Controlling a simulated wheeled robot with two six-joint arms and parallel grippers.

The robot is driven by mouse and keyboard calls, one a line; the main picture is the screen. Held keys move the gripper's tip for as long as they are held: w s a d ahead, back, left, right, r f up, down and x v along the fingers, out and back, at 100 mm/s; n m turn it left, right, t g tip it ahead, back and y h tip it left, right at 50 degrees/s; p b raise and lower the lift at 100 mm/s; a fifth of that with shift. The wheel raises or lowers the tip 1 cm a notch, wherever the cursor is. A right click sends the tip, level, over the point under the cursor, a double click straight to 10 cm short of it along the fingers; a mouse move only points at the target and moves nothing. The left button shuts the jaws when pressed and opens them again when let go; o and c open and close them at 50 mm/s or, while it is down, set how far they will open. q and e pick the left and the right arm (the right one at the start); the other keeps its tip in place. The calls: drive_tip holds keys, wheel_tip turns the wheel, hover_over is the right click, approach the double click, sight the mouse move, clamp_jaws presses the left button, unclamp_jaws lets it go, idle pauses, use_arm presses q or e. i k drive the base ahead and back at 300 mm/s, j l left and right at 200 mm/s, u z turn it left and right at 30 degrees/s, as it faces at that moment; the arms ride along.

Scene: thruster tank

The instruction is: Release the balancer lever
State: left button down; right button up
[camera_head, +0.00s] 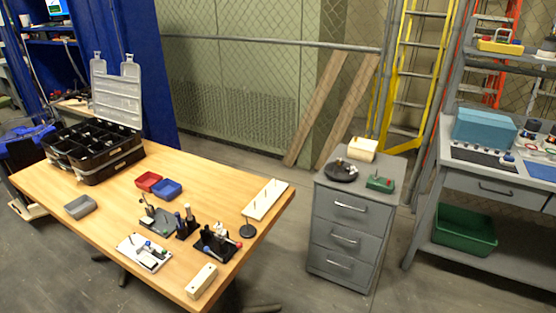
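I cannot tell which device is the balancer, and no lever can be named for sure at this size. On the wooden table (130,215), a black device (216,243) with red and white-tipped handles stands near the front right. A white plate with small green and blue parts (145,252) lies to its left. A grey plate with upright parts (160,221) and a dark holder with blue-tipped pieces (186,223) stand behind. On the grey drawer cabinet (340,223) are a dark round device (341,172) and a green device with a red knob (380,183). Neither gripper shows.
An open black case (95,148) stands at the table's far left. A pegged white board (266,199) is by the right edge. Floor shows between table and cabinet. A workbench (500,187) stands right.

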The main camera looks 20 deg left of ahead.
sight(206, 248)
drive_tip(key=u, duration=1.3)
